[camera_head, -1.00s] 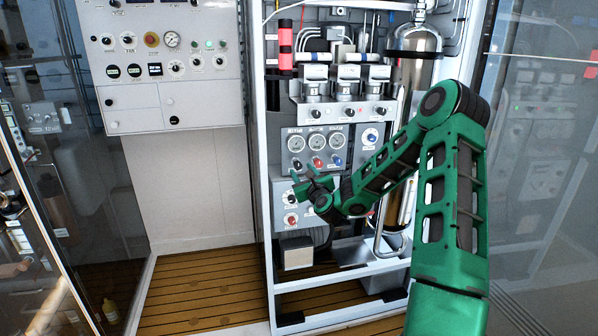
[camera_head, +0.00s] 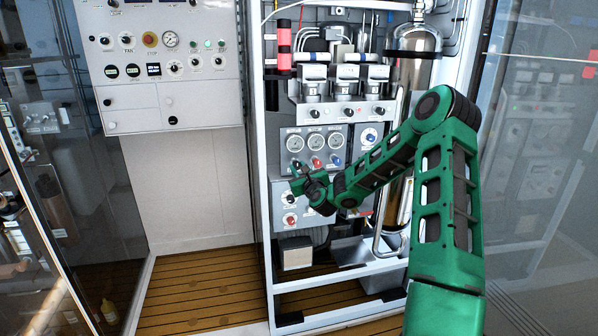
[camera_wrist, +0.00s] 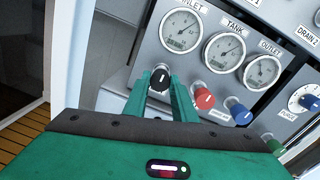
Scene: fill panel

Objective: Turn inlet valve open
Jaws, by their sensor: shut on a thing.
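The black inlet knob (camera_wrist: 160,78) sits on the grey gauge panel below the gauge labelled as the inlet (camera_wrist: 181,30). It also shows in the head view (camera_head: 295,163). Its white pointer mark is near the middle of its face in the wrist view. My gripper (camera_wrist: 161,92) has one green finger on each side of this knob and is shut on it. In the head view my gripper (camera_head: 301,178) is at the lower left of the gauge panel, and its fingertips are small there.
A red knob (camera_wrist: 204,99) and a blue knob (camera_wrist: 239,112) sit close to the right of my fingers. The tank gauge (camera_wrist: 225,52) and outlet gauge (camera_wrist: 257,72) are above them. A lower panel with a red knob (camera_head: 290,219) is below my gripper. A white frame post (camera_head: 262,200) stands to the left.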

